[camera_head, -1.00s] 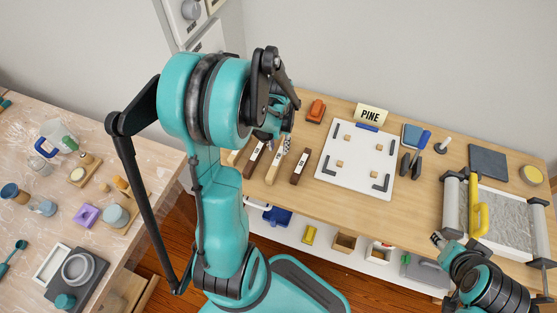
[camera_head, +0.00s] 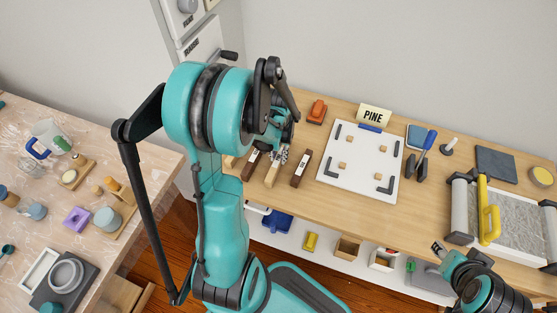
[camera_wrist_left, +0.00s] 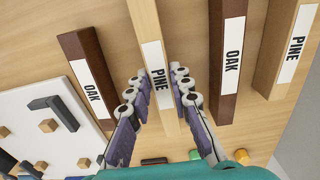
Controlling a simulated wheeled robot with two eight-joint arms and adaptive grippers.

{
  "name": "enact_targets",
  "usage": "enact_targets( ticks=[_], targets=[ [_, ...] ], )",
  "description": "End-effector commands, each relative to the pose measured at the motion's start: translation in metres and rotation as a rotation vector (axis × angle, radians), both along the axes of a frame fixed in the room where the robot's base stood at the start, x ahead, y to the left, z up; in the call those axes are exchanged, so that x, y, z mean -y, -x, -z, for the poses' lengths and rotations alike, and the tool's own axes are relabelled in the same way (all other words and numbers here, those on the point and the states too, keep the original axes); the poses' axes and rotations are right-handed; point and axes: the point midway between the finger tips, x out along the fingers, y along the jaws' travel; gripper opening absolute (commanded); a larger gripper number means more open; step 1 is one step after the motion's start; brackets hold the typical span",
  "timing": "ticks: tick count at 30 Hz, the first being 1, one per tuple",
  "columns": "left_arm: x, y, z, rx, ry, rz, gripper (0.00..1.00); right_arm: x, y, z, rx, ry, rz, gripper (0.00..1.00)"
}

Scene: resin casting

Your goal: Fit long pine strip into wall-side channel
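The labelled pine strip (camera_wrist_left: 157,75) lies between the fingers of my left gripper (camera_wrist_left: 160,85) in the left wrist view. The fingers stand open, one along each side of it; whether they touch it is unclear. In the head view my left gripper (camera_head: 279,150) is over the far end of this pale strip (camera_head: 272,175), partly hiding it. A second pine strip (camera_wrist_left: 290,55) lies at the right of the wrist view. The white board (camera_head: 335,184) has dark corner brackets and small wooden blocks. My right gripper (camera_head: 438,247) is off the table's front edge, too small to judge.
Dark oak strips (camera_head: 301,168) (camera_wrist_left: 228,65) lie on both sides of the gripped-at strip. Blue-handled tools (camera_head: 426,150) and a roller frame (camera_head: 460,210) are to the right. Open bins are below the table.

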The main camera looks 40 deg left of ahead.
Motion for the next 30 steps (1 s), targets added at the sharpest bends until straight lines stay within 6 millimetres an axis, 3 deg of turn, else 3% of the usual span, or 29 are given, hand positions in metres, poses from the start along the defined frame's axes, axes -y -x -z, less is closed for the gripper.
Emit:
enact_targets(
  ticks=[21, 30],
  targets=[
    [0.000, 0.000, -0.050, 0.000, 0.000, 0.000, 0.00, 0.000, 0.000, -0.039, 0.000, 0.000, 0.000, 0.40],
    [0.000, 0.000, -0.050, 0.000, 0.000, 0.000, 0.00, 0.000, 0.000, -0.038, 0.000, 0.000, 0.000, 0.40]
  ],
)
